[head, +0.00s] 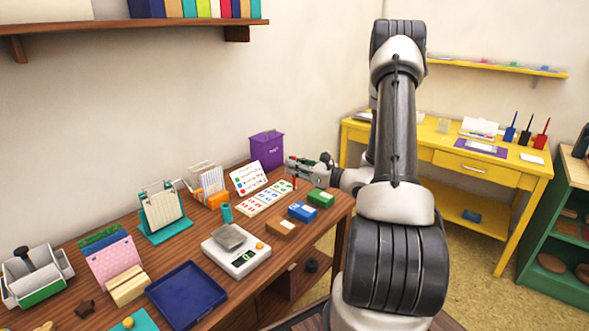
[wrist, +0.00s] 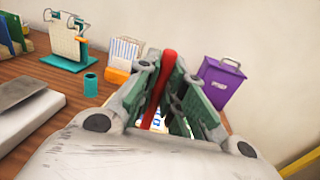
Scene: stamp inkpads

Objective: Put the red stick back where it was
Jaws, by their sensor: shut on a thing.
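My gripper (head: 295,168) is above the back right of the brown table. It is shut on the red stick (wrist: 168,78), which stands tilted between the green-padded fingers in the wrist view. In the head view, only a short red piece of the stick (head: 295,183) shows below the fingers, over or near a white card sheet (head: 262,203) with coloured marks. Whether its lower end touches anything is hidden. A small teal cup (head: 226,212) stands left of the sheet, apart from my gripper; it also shows in the wrist view (wrist: 91,84).
Blue (head: 301,212), green (head: 321,198) and brown (head: 282,227) pads lie near the table's right edge. A white scale (head: 237,258) stands in front. A purple box (head: 267,149) and a propped card (head: 248,178) stand behind. A blue tray (head: 187,296) lies front left.

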